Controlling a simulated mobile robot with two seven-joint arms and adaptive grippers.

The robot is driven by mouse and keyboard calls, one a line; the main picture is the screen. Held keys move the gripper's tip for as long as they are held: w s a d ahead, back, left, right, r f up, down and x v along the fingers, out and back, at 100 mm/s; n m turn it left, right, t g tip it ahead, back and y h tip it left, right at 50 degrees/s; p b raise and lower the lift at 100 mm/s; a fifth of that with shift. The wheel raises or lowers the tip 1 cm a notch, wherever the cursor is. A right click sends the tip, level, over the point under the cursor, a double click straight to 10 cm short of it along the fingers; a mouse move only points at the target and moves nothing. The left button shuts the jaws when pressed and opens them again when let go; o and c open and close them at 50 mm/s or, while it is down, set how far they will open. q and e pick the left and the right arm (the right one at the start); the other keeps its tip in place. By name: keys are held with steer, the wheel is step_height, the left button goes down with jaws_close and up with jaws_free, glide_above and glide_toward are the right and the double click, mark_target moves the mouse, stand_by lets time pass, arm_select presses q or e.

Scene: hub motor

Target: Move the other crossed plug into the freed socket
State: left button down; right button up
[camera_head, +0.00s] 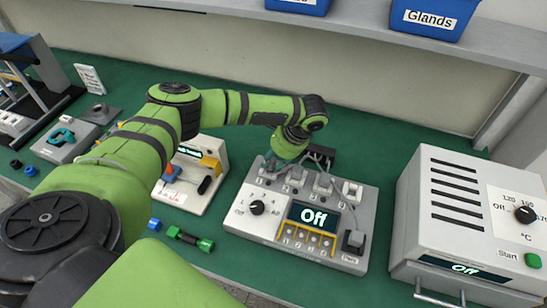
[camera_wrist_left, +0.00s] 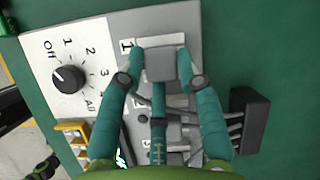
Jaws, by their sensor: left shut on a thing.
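The grey tester box (camera_head: 315,252) stands on the green bench, with a row of sockets along its back and a display reading "Off". My left gripper (camera_head: 284,158) is over the left end of that row. In the left wrist view its teal fingers (camera_wrist_left: 160,56) are shut on a grey plug (camera_wrist_left: 162,66) at the position labelled 1. Whether the plug is fully seated cannot be told. Other grey plugs (camera_head: 323,184) and (camera_head: 350,191) stand along the row to the right. The fingers hide part of the row. My right gripper is not in view.
Cables run from a black block (camera_head: 321,156) behind the tester; it also shows in the wrist view (camera_wrist_left: 248,120). A white oven-like unit (camera_head: 455,215) stands at right. A smaller device (camera_head: 190,190) and a green-ended part (camera_head: 190,238) are at left.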

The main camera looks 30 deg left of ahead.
arm_select(q)
steer(key=shift+f, duration=0.2)
steer(key=c, duration=0.8)
jaws_free()
steer(key=shift+r, duration=0.1)
steer(key=v, duration=1.1)
steer(key=shift+d+r, duration=0.2)
steer(key=shift+r, duration=0.15)
